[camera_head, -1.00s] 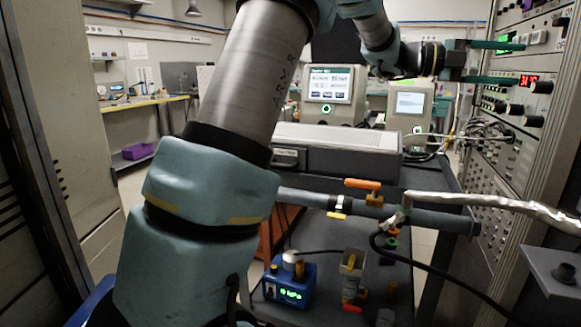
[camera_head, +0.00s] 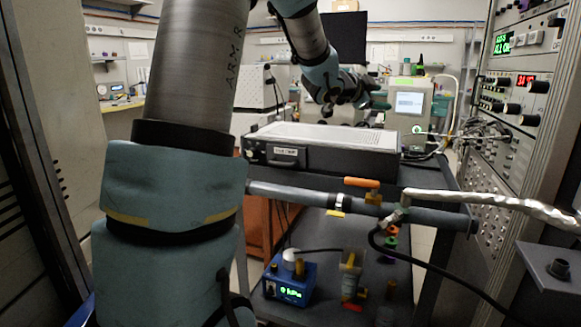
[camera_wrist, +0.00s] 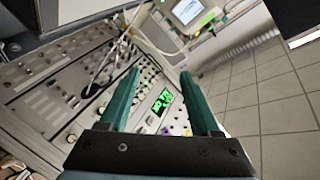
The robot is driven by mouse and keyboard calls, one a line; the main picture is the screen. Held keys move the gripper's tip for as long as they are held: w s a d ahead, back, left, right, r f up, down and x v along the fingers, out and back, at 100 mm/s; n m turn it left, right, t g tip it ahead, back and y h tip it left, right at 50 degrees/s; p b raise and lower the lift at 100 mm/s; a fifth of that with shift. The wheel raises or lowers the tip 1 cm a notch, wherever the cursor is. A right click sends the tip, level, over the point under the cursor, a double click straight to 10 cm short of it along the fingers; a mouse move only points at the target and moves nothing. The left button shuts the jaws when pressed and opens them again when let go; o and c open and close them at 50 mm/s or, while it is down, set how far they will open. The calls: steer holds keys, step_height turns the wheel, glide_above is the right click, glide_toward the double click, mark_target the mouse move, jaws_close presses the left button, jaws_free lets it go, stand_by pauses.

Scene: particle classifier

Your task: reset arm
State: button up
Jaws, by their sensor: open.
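My gripper (camera_head: 378,103) is in the upper middle of the head view, above the back of the grey box-shaped instrument (camera_head: 330,137) on the cart. My arm comes down the left side of the head view and bends across the top to it. In the wrist view my gripper (camera_wrist: 160,92) shows two green fingers spread wide apart with nothing between them. Beyond the fingers is the rack panel (camera_wrist: 85,95), with knobs, cables and a green lit display (camera_wrist: 160,101).
A grey pipe with an orange-handled valve (camera_head: 362,183) crosses in front of the cart. A blue pressure gauge box (camera_head: 289,280) sits on the lower shelf. The rack (camera_head: 500,130) stands close on the right. A monitor instrument (camera_head: 409,104) stands behind the gripper.

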steer(key=s+a+f+n+g+y, duration=0.1)
steer(key=s+a+f+n+y, duration=0.4)
steer(key=a+f, duration=0.55)
steer(key=s+a+f+n+g+y, duration=0.1)
steer(key=s+a+f+n+y, duration=0.2)
steer(key=a+f+n+y, duration=0.7)
steer(key=s+a+f+n+g+h, duration=0.25)
steer(key=s+a, duration=0.25)
steer(key=s, duration=0.3)
steer(key=s+a+f+n+g+h, duration=0.15)
steer(key=s+a+g, duration=0.3)
steer(key=s, duration=0.45)
step_height(320, 180, down, 12)
steer(key=b, duration=1.1)
step_height(320, 180, up, 23)
steer(key=p, duration=2.3)
steer(key=shift+s+m+y, duration=0.25)
steer(key=shift+m+y, duration=0.15)
steer(key=shift+d, duration=0.1)
